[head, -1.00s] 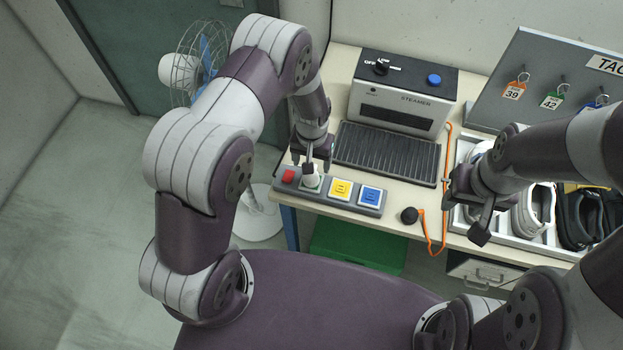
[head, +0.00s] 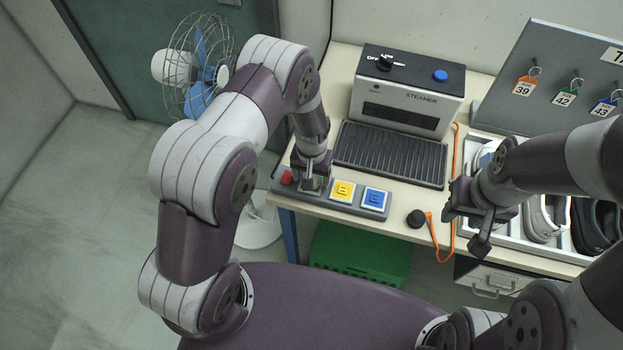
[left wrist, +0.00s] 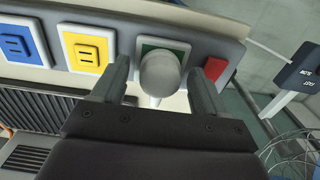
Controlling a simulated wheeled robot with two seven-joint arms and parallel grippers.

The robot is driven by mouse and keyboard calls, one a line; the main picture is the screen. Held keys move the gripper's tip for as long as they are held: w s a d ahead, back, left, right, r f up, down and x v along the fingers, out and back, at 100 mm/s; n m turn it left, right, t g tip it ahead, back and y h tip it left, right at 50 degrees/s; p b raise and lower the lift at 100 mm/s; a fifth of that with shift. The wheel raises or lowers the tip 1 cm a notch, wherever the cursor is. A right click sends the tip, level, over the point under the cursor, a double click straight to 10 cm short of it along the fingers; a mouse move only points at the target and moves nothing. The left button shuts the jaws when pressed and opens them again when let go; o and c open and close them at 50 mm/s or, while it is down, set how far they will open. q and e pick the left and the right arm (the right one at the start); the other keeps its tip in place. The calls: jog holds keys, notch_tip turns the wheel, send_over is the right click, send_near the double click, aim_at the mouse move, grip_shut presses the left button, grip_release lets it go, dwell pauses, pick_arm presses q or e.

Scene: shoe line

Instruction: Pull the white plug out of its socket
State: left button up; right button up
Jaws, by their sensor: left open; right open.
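The white plug (left wrist: 160,75) sits in the green-backed socket (left wrist: 178,46) of a grey socket strip (head: 281,187), in the left wrist view. My left gripper (left wrist: 158,88) is open, with one finger on each side of the plug; I cannot tell whether they touch it. In the head view my left gripper (head: 311,182) is over the left part of the strip and mostly hides the plug. My right gripper (head: 468,226) is open and empty above the table's front edge, away from the strip.
Yellow (head: 342,191) and blue (head: 374,198) sockets and a red switch (left wrist: 214,68) flank the green socket. A steamer (head: 407,97) stands behind. A fan (head: 196,75) stands left.

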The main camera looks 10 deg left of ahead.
dwell(0.7)
pick_arm(q)
grip_shut()
jog(key=shift+r+p, duration=2.35)
jog(key=shift+r, duration=0.7)
